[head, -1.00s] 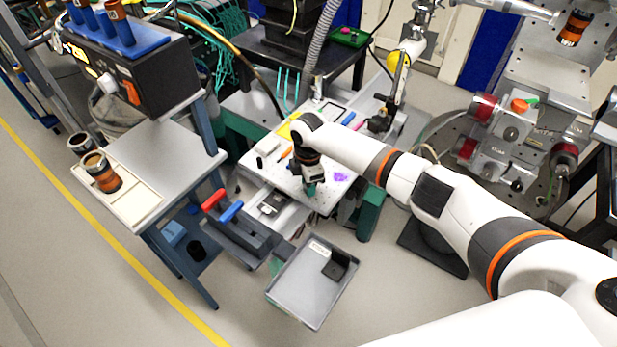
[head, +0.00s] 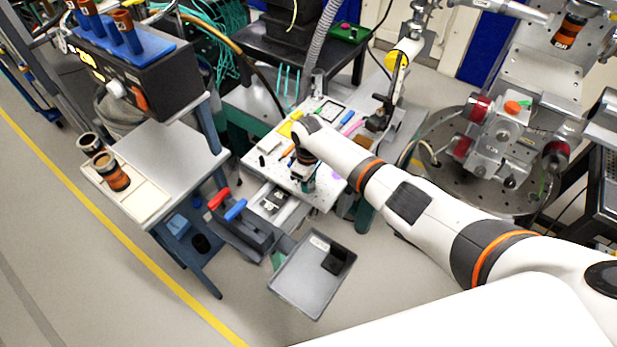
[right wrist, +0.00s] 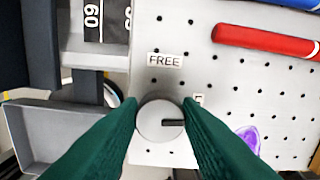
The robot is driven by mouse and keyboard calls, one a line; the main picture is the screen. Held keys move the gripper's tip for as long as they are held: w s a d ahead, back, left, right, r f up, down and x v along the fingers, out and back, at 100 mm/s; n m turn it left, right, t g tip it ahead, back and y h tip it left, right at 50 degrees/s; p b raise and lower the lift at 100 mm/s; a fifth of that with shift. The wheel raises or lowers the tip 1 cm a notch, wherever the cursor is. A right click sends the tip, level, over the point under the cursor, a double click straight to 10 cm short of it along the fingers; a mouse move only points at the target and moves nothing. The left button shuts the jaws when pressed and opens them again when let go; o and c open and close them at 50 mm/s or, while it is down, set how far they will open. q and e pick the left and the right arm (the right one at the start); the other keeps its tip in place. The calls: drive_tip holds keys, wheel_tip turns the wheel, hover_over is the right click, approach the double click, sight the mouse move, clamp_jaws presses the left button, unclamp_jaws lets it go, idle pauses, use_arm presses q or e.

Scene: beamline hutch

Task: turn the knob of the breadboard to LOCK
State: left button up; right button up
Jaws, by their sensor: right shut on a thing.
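The breadboard (head: 325,190) is a pale perforated plate in the middle of the head view. It also fills much of the right wrist view (right wrist: 215,75). Its knob (right wrist: 150,118) is a round, light grey disc with a dark pointer mark directed to the right in that view. My right gripper (right wrist: 160,115) has its green fingers shut on the knob, one on each side. In the head view the gripper (head: 303,187) points down at the board's front part and hides the knob. A FREE label (right wrist: 165,60) lies above the knob; another label (right wrist: 198,99) is mostly hidden by a finger.
A red cylinder (right wrist: 265,42) and a purple piece (right wrist: 248,138) lie on the board near the gripper. A grey tray (head: 300,285) stands in front of the board. Red and blue handles (head: 235,210) rise at its left front. Open floor lies further forward.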

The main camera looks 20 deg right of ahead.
drive_tip(key=shift+m, duration=0.6)
drive_tip(key=o, duration=1)
drive_tip(key=shift+r, duration=0.1)
wheel_tip(320, 180, up, 12)
drive_tip(key=shift+f, duration=0.1)
